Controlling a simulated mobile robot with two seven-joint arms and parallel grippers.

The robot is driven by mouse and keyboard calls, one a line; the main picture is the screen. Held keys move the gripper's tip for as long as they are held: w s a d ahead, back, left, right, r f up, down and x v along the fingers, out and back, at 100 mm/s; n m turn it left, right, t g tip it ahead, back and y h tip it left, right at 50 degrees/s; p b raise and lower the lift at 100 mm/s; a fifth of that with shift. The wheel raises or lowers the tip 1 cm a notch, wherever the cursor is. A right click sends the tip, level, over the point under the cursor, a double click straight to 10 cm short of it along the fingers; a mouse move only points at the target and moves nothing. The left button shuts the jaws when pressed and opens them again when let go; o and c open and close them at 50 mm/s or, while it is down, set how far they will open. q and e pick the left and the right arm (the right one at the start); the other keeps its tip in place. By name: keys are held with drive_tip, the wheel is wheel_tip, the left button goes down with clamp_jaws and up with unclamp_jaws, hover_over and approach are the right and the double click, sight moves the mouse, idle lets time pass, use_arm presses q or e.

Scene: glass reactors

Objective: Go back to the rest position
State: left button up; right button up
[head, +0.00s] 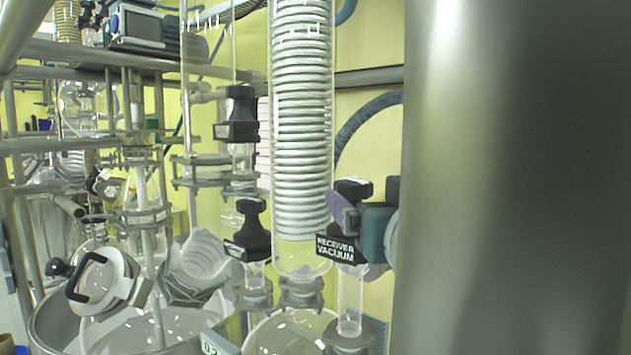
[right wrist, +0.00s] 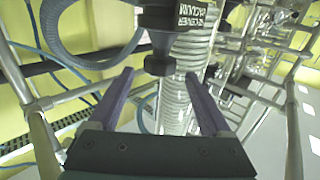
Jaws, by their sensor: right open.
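My right gripper (head: 346,212) shows in the head view at the black valve handle labelled "RECEIVER VACUUM" (head: 338,249), with a purple finger beside the handle. In the right wrist view, the two purple fingers of the right gripper (right wrist: 162,88) are spread wide with nothing clasped between them. The black valve handle (right wrist: 180,18) with its upside-down label shows just beyond the fingertips. I cannot tell whether a finger touches it. My left gripper is not in view.
A tall glass coil condenser (head: 302,130) stands just left of the valve. More black valves (head: 252,235), glass vessels and metal frame bars (head: 90,145) crowd the left. A smooth grey metal surface (head: 520,180) fills the right side. A dark hose (head: 365,115) curves behind.

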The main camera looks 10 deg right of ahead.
drive_tip(key=shift+s, duration=0.9)
